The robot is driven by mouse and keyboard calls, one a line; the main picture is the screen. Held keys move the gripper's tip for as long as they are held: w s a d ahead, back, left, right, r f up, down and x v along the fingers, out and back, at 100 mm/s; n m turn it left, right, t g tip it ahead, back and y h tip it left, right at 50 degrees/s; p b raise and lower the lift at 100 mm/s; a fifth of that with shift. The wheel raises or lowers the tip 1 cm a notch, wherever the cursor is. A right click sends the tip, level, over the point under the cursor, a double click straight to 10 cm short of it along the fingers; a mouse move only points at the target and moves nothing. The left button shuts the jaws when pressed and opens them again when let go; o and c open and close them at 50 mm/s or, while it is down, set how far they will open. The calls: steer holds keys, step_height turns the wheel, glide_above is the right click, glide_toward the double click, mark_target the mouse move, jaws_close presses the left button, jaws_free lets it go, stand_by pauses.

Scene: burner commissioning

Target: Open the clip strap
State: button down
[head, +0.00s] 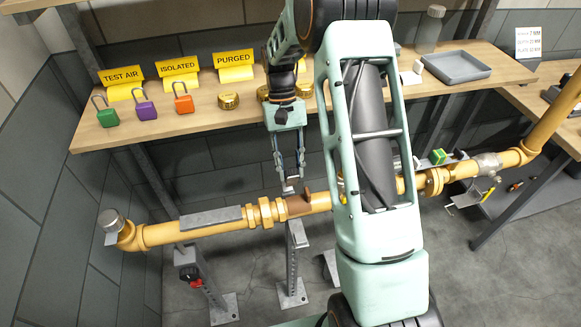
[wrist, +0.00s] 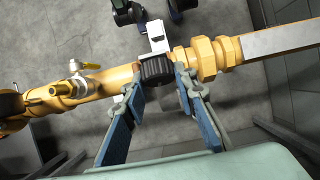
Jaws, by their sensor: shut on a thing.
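The clip strap (head: 299,205) is a brown band on the yellow pipe, with a small tab standing up from it. In the wrist view a dark ribbed piece (wrist: 157,70), which looks like part of the strap, lies across the pipe between my fingertips. My gripper (head: 290,187) reaches down to the pipe from above, just beside the raised tab; it also shows in the wrist view (wrist: 158,80). Its fingers are apart, one on each side of the dark piece, and shut on it. The exact contact is hard to see.
The yellow pipe (head: 190,232) runs across on metal stands (head: 291,265). Behind it a wooden shelf (head: 205,117) bears yellow signs, green, purple and orange padlocks, brass fittings and a grey tray (head: 455,67). A valve (wrist: 82,76) shows left of the strap. My arm hides part of the pipe.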

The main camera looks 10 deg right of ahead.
steer(key=c, duration=2)
jaws_free()
steer(key=shift+w+f, duration=0.15)
steer(key=shift+f, duration=0.05)
steer(key=o, duration=0.3)
steer(key=shift+w+f, duration=0.1)
steer(key=shift+w, duration=0.05)
steer(key=v, duration=1.2)
